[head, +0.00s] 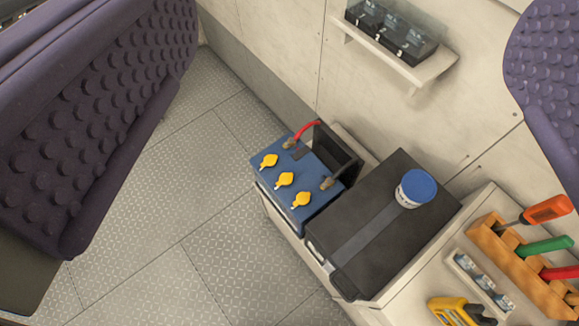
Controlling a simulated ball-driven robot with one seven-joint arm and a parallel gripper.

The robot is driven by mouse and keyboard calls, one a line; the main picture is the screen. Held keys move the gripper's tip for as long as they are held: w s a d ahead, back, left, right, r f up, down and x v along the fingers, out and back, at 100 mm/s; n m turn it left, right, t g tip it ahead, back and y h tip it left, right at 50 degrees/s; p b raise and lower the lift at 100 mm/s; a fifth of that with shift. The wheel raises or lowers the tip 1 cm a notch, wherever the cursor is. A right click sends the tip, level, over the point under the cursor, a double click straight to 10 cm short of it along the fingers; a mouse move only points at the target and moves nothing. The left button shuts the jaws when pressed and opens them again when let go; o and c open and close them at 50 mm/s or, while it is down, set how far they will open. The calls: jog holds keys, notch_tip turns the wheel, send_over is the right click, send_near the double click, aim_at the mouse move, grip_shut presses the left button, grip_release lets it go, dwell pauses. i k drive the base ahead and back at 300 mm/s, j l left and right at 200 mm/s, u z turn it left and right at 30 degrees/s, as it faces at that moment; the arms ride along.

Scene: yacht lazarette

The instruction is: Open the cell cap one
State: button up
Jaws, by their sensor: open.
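A blue-topped battery (321,176) stands low in the middle of the view. Three yellow winged cell caps sit in a row on its top: a far one (269,161), a middle one (284,180) and a near one (302,199). All three look seated. I cannot tell which is cap one, as no numbers are readable. My gripper (318,205) is open and empty. Its purple studded fingers fill the left side and the upper right edge, far apart. The battery shows in the gap between them, apart from both fingers.
A red cable (307,128) and a black open cover (340,158) adjoin the battery. Beside it is a black strapped box (405,245) bearing a blue-lidded jar (416,188). A screwdriver rack (510,262) and yellow meter (452,311) stand lower right. A shelf (425,72) juts from the wall. Floor left is clear.

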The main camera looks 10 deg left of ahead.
aim_at(270, 160)
jog(key=i+j, duration=0.2)
jog(key=i+j+z, duration=0.15)
jog(key=j, duration=0.25)
jog(key=i+j, duration=0.15)
jog(key=j, duration=0.15)
jog(key=i+j+z, duration=0.15)
jog(key=j, duration=0.15)
